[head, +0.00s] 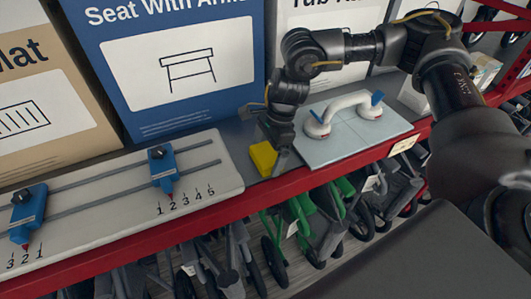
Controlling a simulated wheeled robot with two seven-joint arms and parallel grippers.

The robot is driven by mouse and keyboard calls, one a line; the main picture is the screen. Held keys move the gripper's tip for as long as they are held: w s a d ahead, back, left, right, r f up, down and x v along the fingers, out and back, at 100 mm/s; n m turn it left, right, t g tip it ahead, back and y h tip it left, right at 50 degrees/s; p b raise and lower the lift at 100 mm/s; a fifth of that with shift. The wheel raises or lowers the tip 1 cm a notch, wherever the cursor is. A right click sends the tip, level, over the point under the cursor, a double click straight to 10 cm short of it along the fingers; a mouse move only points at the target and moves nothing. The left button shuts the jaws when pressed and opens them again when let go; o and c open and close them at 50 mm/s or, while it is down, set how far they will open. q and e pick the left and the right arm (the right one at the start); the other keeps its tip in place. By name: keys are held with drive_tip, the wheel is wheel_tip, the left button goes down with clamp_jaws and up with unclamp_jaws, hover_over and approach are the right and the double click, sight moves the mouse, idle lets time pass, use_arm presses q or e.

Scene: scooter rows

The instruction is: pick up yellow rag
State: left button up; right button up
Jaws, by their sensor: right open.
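The yellow rag (263,158) is a small folded yellow block on the grey shelf, close to the red front edge. My right gripper (280,155) reaches down from above at the right side of the rag. One grey fingertip shows just right of the rag, and the gripper hides part of the area behind it. The jaws are open, and I cannot tell whether they touch the rag. My left gripper is not in view.
A white board with blue sliders (110,205) lies to the left. A pale tile with a white double suction-cup handle (350,150) lies to the right. Large boxes (175,70) stand behind. A red beam (200,222) edges the shelf, with scooters below.

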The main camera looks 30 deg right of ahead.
drive_tip(key=c, duration=0.8)
drive_tip(key=shift+r+b, duration=0.55)
drive_tip(key=shift+b, duration=0.2)
drive_tip(key=shift+r+b, duration=0.7)
drive_tip(key=s+r, duration=0.1)
drive_tip(key=r, duration=0.1)
drive_tip(key=s+a+r+b, duration=0.1)
drive_tip(key=s+r, duration=0.1)
drive_tip(key=s+r+b, duration=0.1)
drive_tip(key=shift+s+a+r, duration=0.15)
drive_tip(key=shift+s+r, duration=0.15)
drive_tip(key=shift+r, duration=0.1)
drive_tip(key=s+a+r+b, duration=0.2)
drive_tip(key=s+r, duration=0.2)
drive_tip(key=s, duration=0.5)
drive_tip(key=shift+a+r+b, duration=0.15)
drive_tip(key=shift+r+b, duration=0.2)
drive_tip(key=shift+b, duration=0.05)
